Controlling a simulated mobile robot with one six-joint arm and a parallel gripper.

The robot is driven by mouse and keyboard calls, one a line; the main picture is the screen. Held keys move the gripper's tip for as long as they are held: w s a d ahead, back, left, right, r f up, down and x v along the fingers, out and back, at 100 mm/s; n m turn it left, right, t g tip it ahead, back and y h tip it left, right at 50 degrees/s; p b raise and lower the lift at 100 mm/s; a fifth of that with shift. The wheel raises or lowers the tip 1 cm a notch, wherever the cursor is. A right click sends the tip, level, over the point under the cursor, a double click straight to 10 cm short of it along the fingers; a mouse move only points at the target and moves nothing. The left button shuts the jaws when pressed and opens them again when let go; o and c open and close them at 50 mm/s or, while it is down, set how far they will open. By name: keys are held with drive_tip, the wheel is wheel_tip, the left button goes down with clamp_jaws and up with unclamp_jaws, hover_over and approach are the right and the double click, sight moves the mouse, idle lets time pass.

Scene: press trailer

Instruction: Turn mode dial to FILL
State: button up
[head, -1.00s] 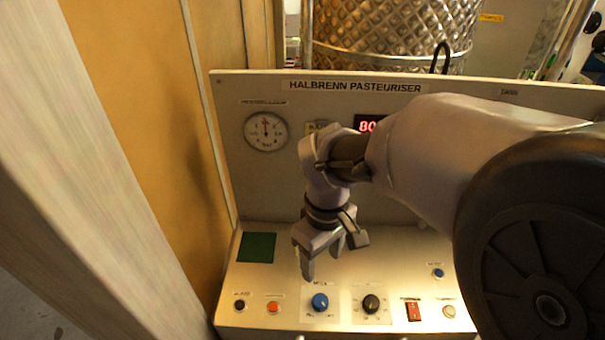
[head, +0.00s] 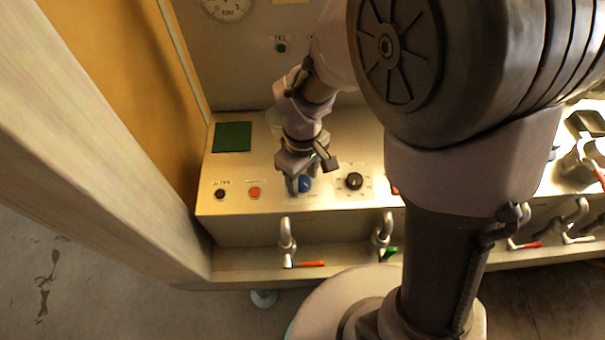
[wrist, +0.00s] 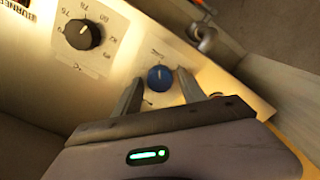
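The blue dial (head: 305,184) sits on the sloping control panel, with small lettering around it that I cannot read. In the wrist view the blue dial (wrist: 160,78) shows a pale pointer mark on its face, pointing roughly up in the picture. My gripper (head: 299,182) is right at the dial, coming down from above. In the wrist view my gripper (wrist: 160,82) is open, with one finger on each side of the dial near the tips. Gaps show between dial and fingers. In the head view the gripper partly hides the dial and its label.
A black dial (head: 354,181) with a numbered scale is just right of the blue one. A black button (head: 220,194) and an orange button (head: 254,193) are to the left. Tap-like pipes with coloured handles (head: 306,264) stick out below the panel edge. A wooden post (head: 95,150) stands at left.

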clamp_jaws()
drive_tip(key=shift+m, duration=0.4)
drive_tip(key=m, duration=0.3)
drive_tip(key=shift+b, duration=0.3)
drive_tip(key=m, duration=0.3)
drive_tip(key=shift+m+b, duration=0.3)
drive_tip(key=shift+b, duration=0.05)
drive_tip(key=m+b, duration=0.1)
drive_tip(key=m, duration=0.5)
drive_tip(key=shift+m, duration=0.4)
drive_tip(key=shift+o, duration=1.8)
unclamp_jaws()
